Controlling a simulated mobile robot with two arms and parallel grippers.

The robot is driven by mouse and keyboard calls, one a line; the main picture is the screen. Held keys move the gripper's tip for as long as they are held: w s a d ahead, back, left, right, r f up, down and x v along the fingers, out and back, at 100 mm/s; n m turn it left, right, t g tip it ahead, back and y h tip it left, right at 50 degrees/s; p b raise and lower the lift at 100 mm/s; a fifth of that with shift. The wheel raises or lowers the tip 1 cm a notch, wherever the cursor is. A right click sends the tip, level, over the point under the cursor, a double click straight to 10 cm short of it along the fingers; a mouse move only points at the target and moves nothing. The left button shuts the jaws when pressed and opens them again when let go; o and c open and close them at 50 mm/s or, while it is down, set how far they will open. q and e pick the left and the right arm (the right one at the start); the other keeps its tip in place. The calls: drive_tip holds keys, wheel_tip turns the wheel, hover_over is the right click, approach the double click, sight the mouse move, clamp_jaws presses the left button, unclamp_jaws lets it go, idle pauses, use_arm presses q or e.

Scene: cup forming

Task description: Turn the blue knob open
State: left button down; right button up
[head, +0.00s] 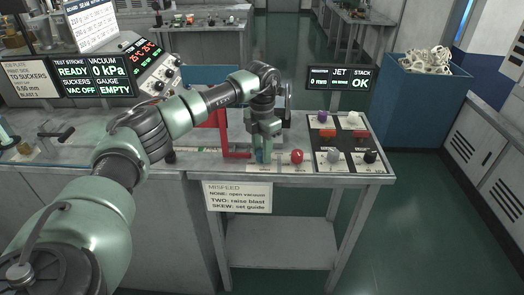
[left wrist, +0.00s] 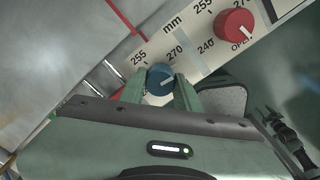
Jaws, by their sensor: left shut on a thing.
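The blue knob (left wrist: 160,79) sits on a white scale panel (left wrist: 195,65) printed with mm numbers, with a pale pointer line on its face. My left gripper (left wrist: 162,92) has one finger on each side of the knob and is shut on it. In the head view my left gripper (head: 263,152) points down at the front of the bench and hides most of the knob. My right gripper is in neither view.
A red knob (left wrist: 235,22) stands on the same panel, to the right of the blue one; it also shows in the head view (head: 297,156). Several other knobs sit on a dark panel (head: 345,128) further right. A misfeed sign (head: 238,196) hangs below the bench edge.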

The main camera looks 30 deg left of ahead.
sight(261, 151)
use_arm(q)
drive_tip(key=m, duration=1.3)
drive_tip(key=shift+w+r, duration=0.1)
drive_tip(key=shift+m, duration=0.4)
drive_tip(key=c, duration=1)
unclamp_jaws()
drive_tip(key=shift+a, duration=0.1)
wheel_tip(261, 151, up, 8)
drive_tip(key=shift+f+b, duration=0.1)
drive_tip(key=shift+b, duration=0.95)
drive_tip(key=shift+f, duration=0.1)
